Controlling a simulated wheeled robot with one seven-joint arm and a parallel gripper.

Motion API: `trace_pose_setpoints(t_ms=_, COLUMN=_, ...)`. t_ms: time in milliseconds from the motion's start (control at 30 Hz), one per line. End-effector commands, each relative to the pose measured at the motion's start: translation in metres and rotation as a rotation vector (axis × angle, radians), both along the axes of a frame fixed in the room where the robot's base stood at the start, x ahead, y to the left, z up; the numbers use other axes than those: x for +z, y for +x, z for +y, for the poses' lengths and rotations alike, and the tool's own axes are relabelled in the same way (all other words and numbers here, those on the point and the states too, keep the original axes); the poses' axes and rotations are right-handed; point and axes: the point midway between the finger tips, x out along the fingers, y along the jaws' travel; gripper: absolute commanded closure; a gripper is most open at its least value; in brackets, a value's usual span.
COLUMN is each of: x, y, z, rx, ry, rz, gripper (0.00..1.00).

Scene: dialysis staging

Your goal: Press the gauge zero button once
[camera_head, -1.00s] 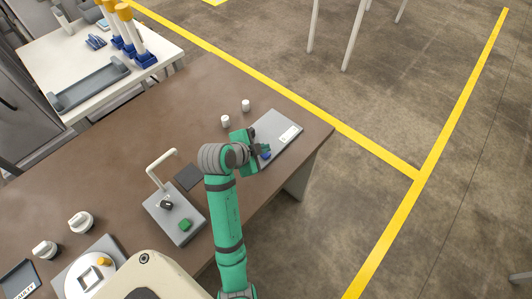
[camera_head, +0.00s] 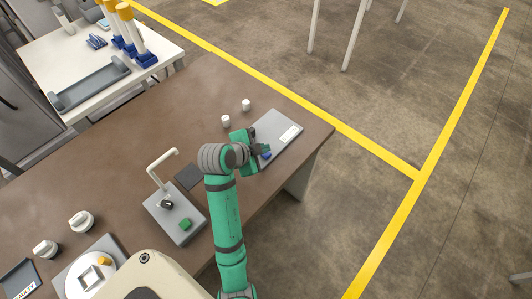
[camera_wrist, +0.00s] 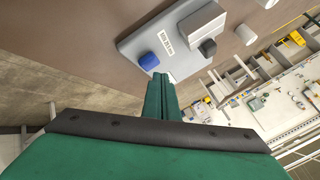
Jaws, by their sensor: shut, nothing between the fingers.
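The gauge is a flat grey panel (camera_head: 272,124) at the right end of the brown table; it also shows in the wrist view (camera_wrist: 183,66). On it are a blue button (camera_wrist: 148,61), a dark button (camera_wrist: 207,47), a raised grey block (camera_wrist: 201,22) and a small white label (camera_wrist: 166,42) too small to read surely. The blue button also shows in the head view (camera_head: 266,155). My gripper (camera_wrist: 160,77) is shut and empty, its fingertips close to the blue button, just right of it in the wrist view. Whether they touch the panel I cannot tell.
Two small white cylinders (camera_head: 226,121) stand behind my gripper. A grey box with a green button (camera_head: 185,224) and a white bent post (camera_head: 158,168) stands left of my arm. Round white knobs (camera_head: 81,221) are farther left. The table's right edge is close to the panel.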

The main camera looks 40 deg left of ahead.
Motion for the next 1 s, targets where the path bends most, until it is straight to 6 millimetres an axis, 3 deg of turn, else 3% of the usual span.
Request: trace_pose_setpoints(t_ms=1000, x=-0.0086, y=0.0, z=-0.0001, rx=0.0, ry=0.0, rz=0.0, gripper=1.0)
